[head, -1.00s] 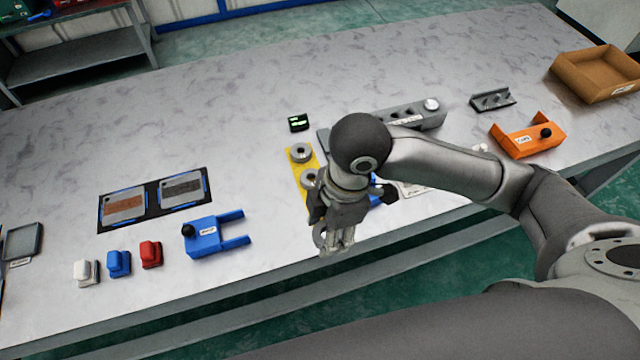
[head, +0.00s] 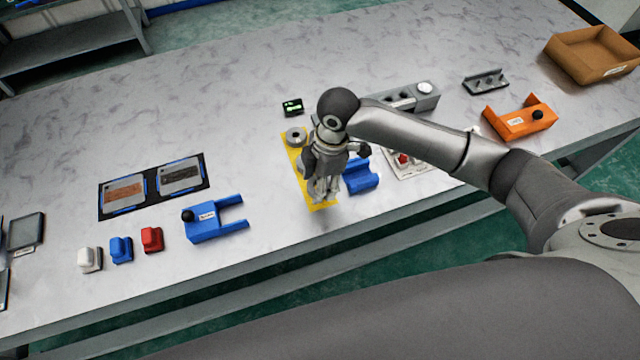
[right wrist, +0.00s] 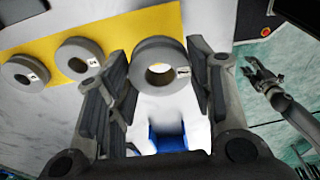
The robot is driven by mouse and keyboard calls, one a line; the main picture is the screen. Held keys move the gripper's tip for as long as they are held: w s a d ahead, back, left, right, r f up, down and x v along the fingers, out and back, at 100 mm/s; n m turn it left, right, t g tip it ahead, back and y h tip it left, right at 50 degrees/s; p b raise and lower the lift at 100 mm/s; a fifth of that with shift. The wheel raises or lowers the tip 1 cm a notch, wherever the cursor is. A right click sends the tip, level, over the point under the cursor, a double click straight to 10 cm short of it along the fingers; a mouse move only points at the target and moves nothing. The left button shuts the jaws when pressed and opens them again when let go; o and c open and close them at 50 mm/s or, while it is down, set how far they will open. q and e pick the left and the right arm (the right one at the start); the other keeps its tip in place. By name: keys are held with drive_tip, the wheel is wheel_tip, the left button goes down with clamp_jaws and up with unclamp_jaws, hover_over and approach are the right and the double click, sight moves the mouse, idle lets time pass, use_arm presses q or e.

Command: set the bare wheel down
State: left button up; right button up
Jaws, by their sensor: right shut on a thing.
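My right gripper (head: 322,198) is low over the near end of the yellow mat (head: 320,208). In the right wrist view its fingers (right wrist: 163,78) are shut on a grey wheel (right wrist: 150,50) with a central hole and a small white label. The mat (right wrist: 115,40) also shows there, with two similar labelled wheels, one at the end (right wrist: 25,72) and one nearer (right wrist: 82,60). In the head view the held wheel is hidden by the gripper; whether it touches the mat I cannot tell. My left gripper (right wrist: 258,78) appears at the right of the wrist view, fingers apart and empty.
A blue cradle (head: 362,178) stands just right of the gripper. A blue forked part (head: 212,220) lies to the left, and a small dark display (head: 292,107) behind the mat. A grey rail block (head: 415,97) and an orange bracket (head: 520,120) are farther right.

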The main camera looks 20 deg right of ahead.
drive_tip(key=shift+w+d+f, duration=0.1)
drive_tip(key=shift+w+f, duration=0.2)
drive_tip(key=shift+f, duration=0.1)
drive_tip(key=shift+w+f+p, duration=0.1)
drive_tip(key=shift+f+p, duration=0.4)
drive_tip(key=shift+f, duration=1.1)
drive_tip(key=shift+f, duration=0.1)
drive_tip(key=o, duration=1.2)
drive_tip(key=shift+o, duration=0.2)
drive_tip(key=r, duration=0.4)
drive_tip(key=d+r, duration=0.1)
drive_tip(key=r, duration=0.3)
drive_tip(key=d+r+b, duration=0.1)
drive_tip(key=r, duration=0.3)
